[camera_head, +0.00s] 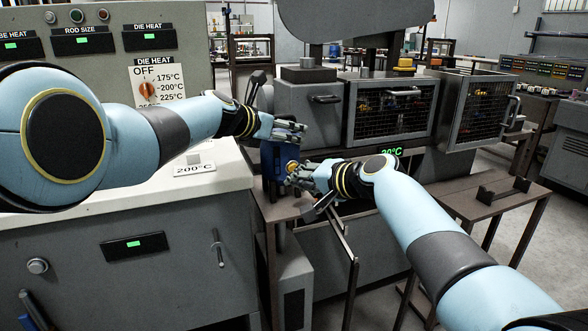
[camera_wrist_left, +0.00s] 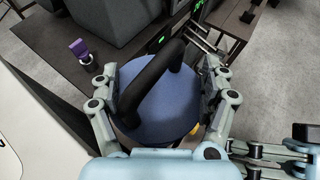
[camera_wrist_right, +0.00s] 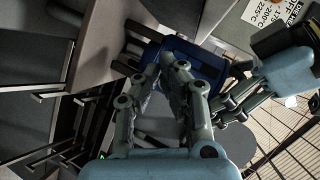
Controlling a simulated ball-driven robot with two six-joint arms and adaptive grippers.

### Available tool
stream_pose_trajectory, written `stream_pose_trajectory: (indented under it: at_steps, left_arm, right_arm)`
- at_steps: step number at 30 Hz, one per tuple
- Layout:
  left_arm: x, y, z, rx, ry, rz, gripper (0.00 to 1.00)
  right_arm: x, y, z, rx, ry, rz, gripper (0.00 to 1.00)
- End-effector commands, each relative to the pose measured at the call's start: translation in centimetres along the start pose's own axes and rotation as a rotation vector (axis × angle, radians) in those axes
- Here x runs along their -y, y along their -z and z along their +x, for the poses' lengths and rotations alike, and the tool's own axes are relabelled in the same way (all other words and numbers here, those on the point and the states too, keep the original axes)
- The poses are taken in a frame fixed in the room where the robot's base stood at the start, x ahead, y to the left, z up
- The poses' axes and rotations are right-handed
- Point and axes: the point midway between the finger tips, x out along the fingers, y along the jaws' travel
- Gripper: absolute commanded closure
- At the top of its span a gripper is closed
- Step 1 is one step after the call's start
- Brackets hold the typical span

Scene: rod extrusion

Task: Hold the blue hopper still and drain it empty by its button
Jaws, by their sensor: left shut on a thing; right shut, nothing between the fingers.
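The blue hopper (camera_head: 268,160) stands upright on a narrow brown table. In the left wrist view its round blue top (camera_wrist_left: 160,108) carries a black bar handle (camera_wrist_left: 150,78). My left gripper (camera_head: 290,130) is shut on the hopper, its fingers on opposite sides of the round top. The yellow button (camera_head: 292,165) is on the hopper's right side; a sliver of yellow shows in the left wrist view. My right gripper (camera_head: 293,178) is shut and empty, fingertips at the button. In the right wrist view its fingers (camera_wrist_right: 168,62) hide the button; contact is unclear. The hopper's contents are hidden.
A grey machine with mesh guards (camera_head: 395,110) stands behind. A white-topped cabinet (camera_head: 130,205) with a 200°C card (camera_head: 194,169) is to the left. Thin metal rails (camera_head: 342,235) run below my right gripper. A purple-topped knob (camera_wrist_left: 78,48) stands beyond the hopper.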

Motion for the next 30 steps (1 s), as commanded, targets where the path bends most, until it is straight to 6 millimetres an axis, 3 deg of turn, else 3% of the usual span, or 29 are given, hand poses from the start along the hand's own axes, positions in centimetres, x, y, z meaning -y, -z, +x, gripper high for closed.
stream_pose_trajectory:
  at_steps: [1, 30]
  left_arm:
    - [0.1, 0.8, 0.1, -0.012, 0.004, -0.008, 0.79]
    - [0.1, 0.8, 0.1, -0.011, 0.004, -0.008, 0.79]
  right_arm:
    - [-0.1, 0.0, 0.0, 0.000, 0.000, 0.000, 1.00]
    - [0.2, 0.5, 1.0, 0.000, 0.000, 0.000, 1.00]
